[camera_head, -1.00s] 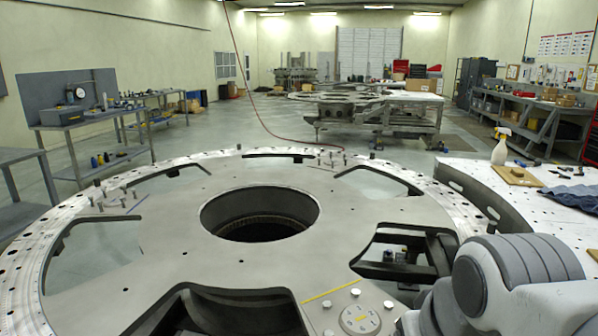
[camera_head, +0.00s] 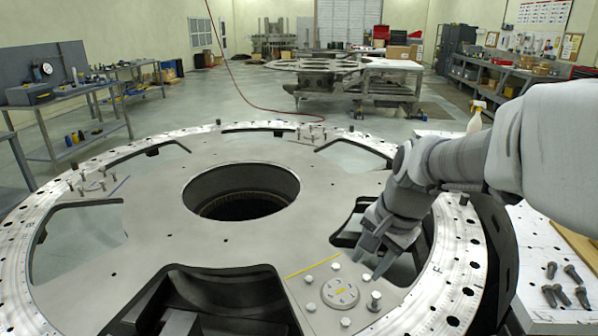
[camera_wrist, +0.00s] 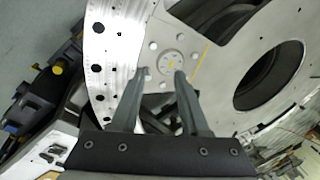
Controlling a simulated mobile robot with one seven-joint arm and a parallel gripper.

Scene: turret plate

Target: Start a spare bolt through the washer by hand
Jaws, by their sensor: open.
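My gripper (camera_head: 371,264) is open and points down over the right front of the large turret plate (camera_head: 200,252). In the wrist view, its two fingers (camera_wrist: 163,74) are apart with nothing visible between them. A round disc (camera_head: 340,293) lies on the plate below and left of the fingers, ringed by several silver bolt heads. It also shows beyond the fingertips in the wrist view (camera_wrist: 171,62). A taller bolt-like piece (camera_head: 375,300) stands at the disc's right; I cannot tell whether a washer is under it. Several loose spare bolts (camera_head: 565,285) lie on the white table at right.
The plate has a large central hole (camera_head: 242,192) and dark cutouts, one (camera_head: 225,295) left of the disc. Small upright pins (camera_head: 90,180) stand at its far left. A spray bottle (camera_head: 476,118) stands behind my arm. The white table (camera_head: 530,290) borders the plate.

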